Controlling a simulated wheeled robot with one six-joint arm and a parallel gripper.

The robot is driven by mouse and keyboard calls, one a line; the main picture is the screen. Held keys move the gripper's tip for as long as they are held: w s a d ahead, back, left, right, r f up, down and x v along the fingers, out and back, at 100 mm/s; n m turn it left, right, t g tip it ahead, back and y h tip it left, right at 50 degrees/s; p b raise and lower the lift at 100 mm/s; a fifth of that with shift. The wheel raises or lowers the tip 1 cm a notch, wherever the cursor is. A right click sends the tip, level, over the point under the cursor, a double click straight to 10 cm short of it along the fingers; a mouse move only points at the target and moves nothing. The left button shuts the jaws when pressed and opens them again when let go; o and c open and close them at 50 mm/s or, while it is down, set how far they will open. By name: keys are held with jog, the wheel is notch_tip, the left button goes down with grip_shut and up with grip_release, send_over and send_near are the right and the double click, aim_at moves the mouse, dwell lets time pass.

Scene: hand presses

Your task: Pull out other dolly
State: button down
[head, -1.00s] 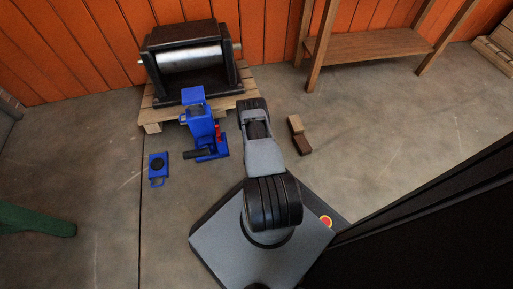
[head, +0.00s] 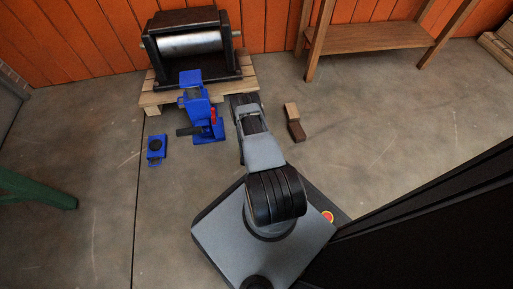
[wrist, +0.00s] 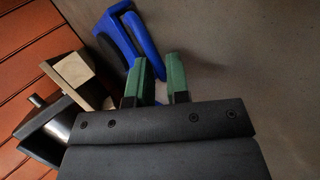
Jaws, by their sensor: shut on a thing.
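A blue dolly (head: 157,148) with a round black pad and a loop handle lies on the open floor at the left. In the head view my arm hides the gripper, near the pallet's right end.
A wooden pallet (head: 151,101) carries the black roller press (head: 179,20) by the orange wall. Two small wood blocks (head: 292,110) lie to the right of my arm. A wooden bench (head: 370,38) stands at the back right. Free floor spreads at the left front.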

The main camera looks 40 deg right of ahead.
jog(key=shift+s+a+f, duration=0.1)
jog(key=shift+a, duration=0.1)
jog(key=c, duration=1)
grip_release()
jog(key=shift+r, duration=0.2)
